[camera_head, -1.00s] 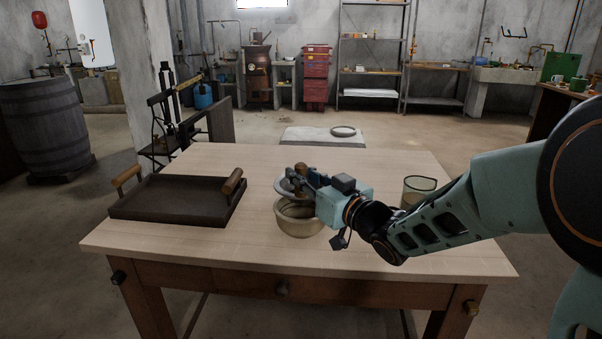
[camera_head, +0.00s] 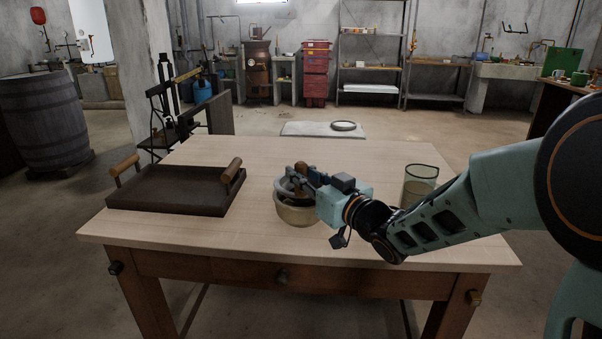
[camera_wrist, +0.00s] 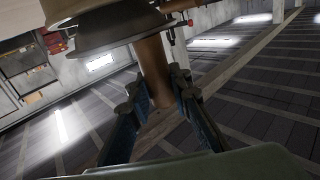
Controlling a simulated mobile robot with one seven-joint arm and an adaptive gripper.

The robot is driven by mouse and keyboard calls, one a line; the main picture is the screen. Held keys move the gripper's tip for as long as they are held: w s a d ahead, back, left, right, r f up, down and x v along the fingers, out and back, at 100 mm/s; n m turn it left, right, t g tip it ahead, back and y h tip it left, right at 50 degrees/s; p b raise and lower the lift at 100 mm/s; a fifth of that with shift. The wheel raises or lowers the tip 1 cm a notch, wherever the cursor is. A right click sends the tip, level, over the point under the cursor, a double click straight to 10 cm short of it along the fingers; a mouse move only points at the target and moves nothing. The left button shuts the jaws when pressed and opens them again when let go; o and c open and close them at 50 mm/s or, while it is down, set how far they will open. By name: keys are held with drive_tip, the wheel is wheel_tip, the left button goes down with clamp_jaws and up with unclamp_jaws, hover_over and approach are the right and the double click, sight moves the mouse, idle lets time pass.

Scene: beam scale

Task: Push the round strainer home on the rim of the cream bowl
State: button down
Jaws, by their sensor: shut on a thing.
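The cream bowl (camera_head: 297,214) stands near the middle of the wooden table. The grey round strainer (camera_head: 284,190) lies over its mouth, with its brown wooden handle (camera_head: 303,171) on the side toward my gripper (camera_head: 305,183). My gripper is shut on that handle. The wrist view shows the handle (camera_wrist: 152,66) between the two fingers of my gripper (camera_wrist: 160,98). There the strainer's grey rim (camera_wrist: 112,30) is close against the bowl (camera_wrist: 68,9). I cannot tell whether the rim is fully seated; my gripper hides part of it.
A dark tray (camera_head: 172,207) with wooden handles stands at the left of the table (camera_head: 240,250). A glass jar (camera_head: 420,178) stands to the right, just behind my arm. The table's front strip is clear.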

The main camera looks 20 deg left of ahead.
sight(301, 194)
drive_tip(key=shift+f+b, duration=1.15)
drive_tip(key=shift+f, duration=0.3)
drive_tip(key=c, duration=1.7)
unclamp_jaws()
